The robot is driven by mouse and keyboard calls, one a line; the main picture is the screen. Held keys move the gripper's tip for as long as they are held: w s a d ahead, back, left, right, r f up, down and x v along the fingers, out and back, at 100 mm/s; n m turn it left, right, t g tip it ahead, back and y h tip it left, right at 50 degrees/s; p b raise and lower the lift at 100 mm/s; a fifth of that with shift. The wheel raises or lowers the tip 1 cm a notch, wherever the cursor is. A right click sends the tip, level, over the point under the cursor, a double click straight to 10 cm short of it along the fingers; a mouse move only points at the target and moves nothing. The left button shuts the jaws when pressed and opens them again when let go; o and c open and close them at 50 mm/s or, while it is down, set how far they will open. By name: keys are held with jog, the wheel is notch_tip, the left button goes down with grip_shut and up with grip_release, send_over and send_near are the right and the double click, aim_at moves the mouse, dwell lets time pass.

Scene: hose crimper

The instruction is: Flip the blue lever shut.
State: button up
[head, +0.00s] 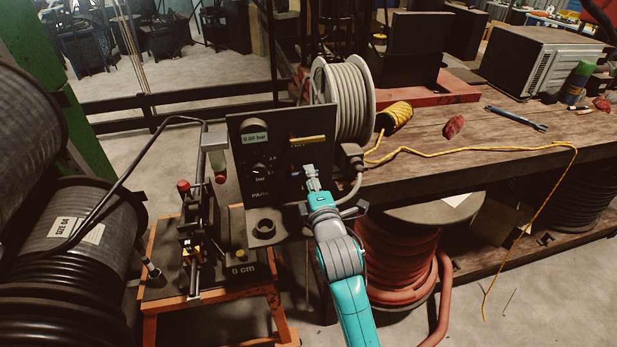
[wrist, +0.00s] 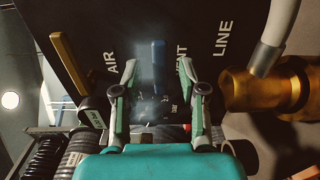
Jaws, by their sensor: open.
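The blue lever (wrist: 158,55) is on the dark valve panel (wrist: 205,20), between the words AIR and VENT in the wrist view. It shows as a short blue bar, upright in that picture. My gripper (wrist: 158,72) is open, with one finger on each side of the lever in the picture. I cannot tell whether the fingertips touch it or how far off it is. In the head view my gripper (head: 312,180) is in front of the lower right of the panel (head: 243,165).
A yellow lever (wrist: 70,62) is left of the blue one; it also shows in the head view (head: 308,140). A brass fitting (wrist: 265,90) with a grey hose is close on the right. A hose reel (head: 345,100) and workbench (head: 450,165) stand behind.

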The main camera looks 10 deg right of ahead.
jog(key=s, duration=1)
jog(key=shift+s, duration=0.25)
jog(key=s+d+f+m+g, duration=0.1)
jog(key=s+f+m, duration=0.3)
jog(key=s+f, duration=0.45)
jog(key=s+d+f+m+g, duration=0.15)
jog(key=s+f+m, duration=0.35)
jog(key=s, duration=0.7)
jog(key=s+d+m, duration=0.2)
jog(key=s+m, duration=0.7)
jog(key=s, duration=1.4)
jog(key=shift+s+g, duration=0.15)
jog(key=shift+g, duration=0.2)
